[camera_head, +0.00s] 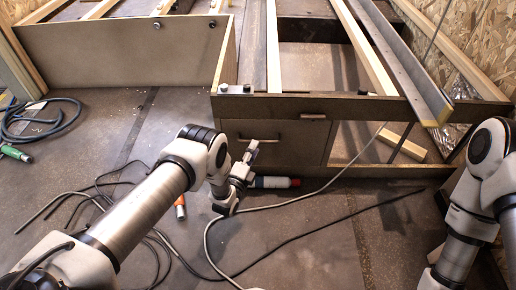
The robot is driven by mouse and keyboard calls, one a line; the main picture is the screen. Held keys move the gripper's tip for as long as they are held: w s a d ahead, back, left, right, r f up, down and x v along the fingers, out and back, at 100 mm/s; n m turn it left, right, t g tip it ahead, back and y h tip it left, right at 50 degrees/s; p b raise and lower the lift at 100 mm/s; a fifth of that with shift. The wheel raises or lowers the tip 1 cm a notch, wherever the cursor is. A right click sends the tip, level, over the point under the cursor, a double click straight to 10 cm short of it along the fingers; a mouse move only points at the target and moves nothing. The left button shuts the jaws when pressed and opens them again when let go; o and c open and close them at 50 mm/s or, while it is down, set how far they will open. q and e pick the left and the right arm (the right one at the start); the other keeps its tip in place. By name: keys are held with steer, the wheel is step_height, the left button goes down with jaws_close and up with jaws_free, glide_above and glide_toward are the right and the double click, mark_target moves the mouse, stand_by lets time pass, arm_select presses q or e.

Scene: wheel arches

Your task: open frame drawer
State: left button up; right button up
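A low brown wooden frame unit stands ahead. A drawer front (290,154) fills the left part of its face, with a thin metal handle (261,140) near its top edge. A second handle (312,116) sits on the rail above, further right. My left gripper (251,150) is in front of the drawer front, close to the left end of the lower handle. It is small and seen from behind, so I cannot tell whether it touches the handle or how far its fingers are apart. My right arm stands at the right edge; its gripper is out of view.
A dark and red cylinder (273,182) lies on the floor before the drawer. Cables (330,217) run across the floor. An orange-handled tool (180,207) lies left of my wrist. An open bay (370,145) is right of the drawer. A low panel (125,52) stands back left.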

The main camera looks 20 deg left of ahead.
arm_select(q)
steer(key=b+x, duration=0.1)
steer(key=x, duration=0.3)
steer(key=shift+f, duration=0.1)
jaws_close()
arm_select(e)
step_height(320, 180, down, 2)
steer(key=shift+w+f, duration=0.1)
arm_select(q)
steer(key=shift+s, duration=0.1)
